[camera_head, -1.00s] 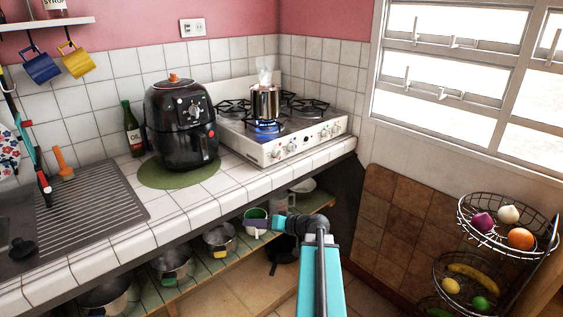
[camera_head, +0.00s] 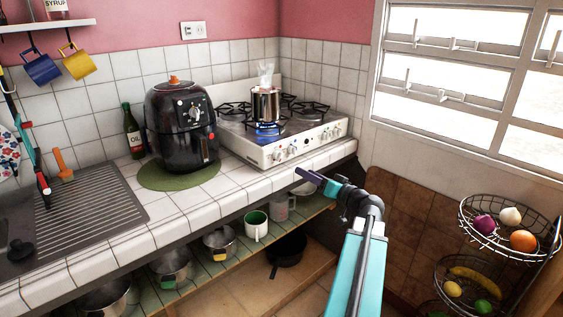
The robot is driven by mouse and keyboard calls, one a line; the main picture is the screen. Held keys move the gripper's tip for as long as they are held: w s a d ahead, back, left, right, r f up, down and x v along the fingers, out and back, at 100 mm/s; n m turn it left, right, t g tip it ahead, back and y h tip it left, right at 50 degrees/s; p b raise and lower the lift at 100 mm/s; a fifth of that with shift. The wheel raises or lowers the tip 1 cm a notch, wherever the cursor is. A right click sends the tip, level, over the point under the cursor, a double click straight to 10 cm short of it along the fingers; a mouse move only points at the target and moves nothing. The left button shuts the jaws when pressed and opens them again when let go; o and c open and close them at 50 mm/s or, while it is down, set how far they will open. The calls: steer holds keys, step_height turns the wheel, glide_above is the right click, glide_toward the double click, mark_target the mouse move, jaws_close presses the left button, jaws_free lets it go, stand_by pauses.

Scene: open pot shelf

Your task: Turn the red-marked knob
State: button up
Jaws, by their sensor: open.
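The white stove (camera_head: 262,155) stands on the tiled counter, with several knobs along its front panel. The front-left knob (camera_head: 277,155) and its neighbour (camera_head: 292,150) face me; more knobs are further right (camera_head: 326,135). The red mark is too small to make out surely. A steaming metal pot (camera_head: 265,104) sits over a lit blue flame (camera_head: 267,128). My gripper (camera_head: 304,174) has purple fingers and points up-left, in front of the counter edge and below the knobs in the picture. It is open, empty and apart from the knobs.
A black air fryer (camera_head: 180,130) and an oil bottle (camera_head: 132,135) stand left of the stove. The counter's front edge (camera_head: 215,205) runs below it. Pots and a green-white mug (camera_head: 256,226) sit on the shelf beneath. Wire fruit baskets (camera_head: 490,250) stand at right.

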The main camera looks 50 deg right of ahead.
mark_target(280, 159)
steer(key=shift+w, duration=0.1)
steer(key=w+p, duration=0.1)
steer(key=w, duration=0.8)
steer(key=w+d+p, duration=0.1)
steer(key=w, duration=0.3)
steer(key=shift+w+p, duration=0.3)
steer(key=shift+p, duration=0.05)
steer(key=c, duration=1)
steer(key=shift+a, duration=0.2)
steer(key=shift+c, duration=0.2)
steer(key=shift+d, duration=0.1)
